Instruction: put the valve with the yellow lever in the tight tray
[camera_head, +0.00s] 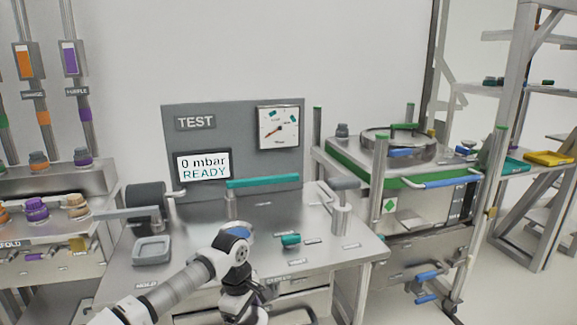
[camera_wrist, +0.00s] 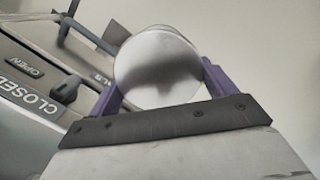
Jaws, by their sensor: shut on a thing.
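In the wrist view my gripper (camera_wrist: 160,88) has its purple fingers shut around a round, shiny metal part (camera_wrist: 158,66). Only its round end faces the camera; no yellow lever shows on it, so I cannot tell whether it is the valve. In the head view my arm reaches over the front of the test bench (camera_head: 345,262), and my gripper cannot be made out there. A small yellow item (camera_head: 77,244) is on the left rack, too small to identify. A teal tray (camera_head: 517,165) and a yellow tray (camera_head: 548,158) stand on the right shelf; I cannot read which is tight.
A grey tray (camera_head: 152,250) sits at the bench's left. The test panel (camera_head: 230,145) reads 0 mbar READY. A teal bar (camera_head: 262,182) and a small teal-handled part (camera_head: 291,240) are on the bench. A green-edged station (camera_head: 400,175) stands right. OPEN and CLOSED labels (camera_wrist: 38,103) show beside my gripper.

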